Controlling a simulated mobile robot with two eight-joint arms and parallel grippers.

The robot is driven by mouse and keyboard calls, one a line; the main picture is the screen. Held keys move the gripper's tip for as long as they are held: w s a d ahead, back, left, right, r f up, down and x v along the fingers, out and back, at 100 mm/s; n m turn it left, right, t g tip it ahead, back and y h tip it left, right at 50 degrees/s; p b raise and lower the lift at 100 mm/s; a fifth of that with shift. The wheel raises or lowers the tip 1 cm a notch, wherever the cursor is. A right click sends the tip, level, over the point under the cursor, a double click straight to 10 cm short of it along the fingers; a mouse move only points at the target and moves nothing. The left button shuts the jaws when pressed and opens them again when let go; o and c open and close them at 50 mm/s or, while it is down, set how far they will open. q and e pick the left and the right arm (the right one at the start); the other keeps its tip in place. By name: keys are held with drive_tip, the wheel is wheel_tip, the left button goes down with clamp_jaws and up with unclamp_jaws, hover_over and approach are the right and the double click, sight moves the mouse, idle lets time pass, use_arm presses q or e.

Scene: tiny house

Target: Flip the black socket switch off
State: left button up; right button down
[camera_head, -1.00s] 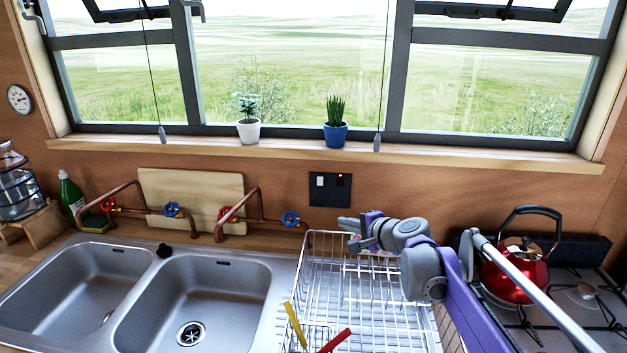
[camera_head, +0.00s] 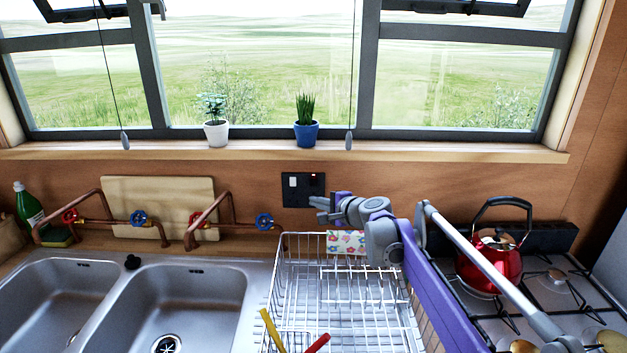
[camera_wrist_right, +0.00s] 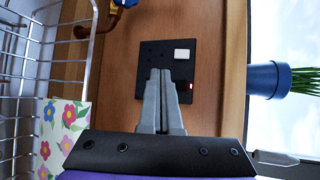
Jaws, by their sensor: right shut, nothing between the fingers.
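The black socket plate (camera_head: 290,198) is on the wooden wall below the window sill. It has a white switch (camera_head: 292,182) at its left and a small red light at its upper right. In the right wrist view the plate (camera_wrist_right: 150,60) shows the white switch (camera_wrist_right: 182,54) and a dark switch with a red glow (camera_wrist_right: 190,86). My right gripper (camera_head: 316,209) is shut and empty, just in front of the plate's lower right part. In the wrist view its fingertips (camera_wrist_right: 160,73) overlap the plate; I cannot tell whether they touch it. My left gripper is out of view.
A wire dish rack (camera_head: 340,300) stands below the socket, with a floral item (camera_head: 345,243) at its back. A red kettle (camera_head: 488,265) sits on the stove at right. Potted plants, including a blue pot (camera_head: 306,134), stand on the sill. Copper pipes (camera_head: 225,225) lie left.

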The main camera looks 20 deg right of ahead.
sight(314, 182)
drive_tip(key=shift+w+d+r+p, duration=0.15)
drive_tip(key=shift+w+d+p, duration=0.25)
drive_tip(key=shift+w, duration=0.55)
drive_tip(key=shift+w+d+r+p, duration=0.15)
drive_tip(key=shift+w+d+p, duration=0.15)
drive_tip(key=shift+w+d, duration=0.45)
drive_tip(key=shift+w+d+r+p, duration=0.15)
drive_tip(key=shift+w+d+p, duration=0.15)
drive_tip(key=shift+w, duration=0.85)
drive_tip(key=shift+r, duration=0.1)
drive_tip(key=shift+w+p, duration=0.15)
drive_tip(key=shift+p, duration=0.15)
drive_tip(key=shift+w+d, duration=0.1)
drive_tip(key=shift+w, duration=0.15)
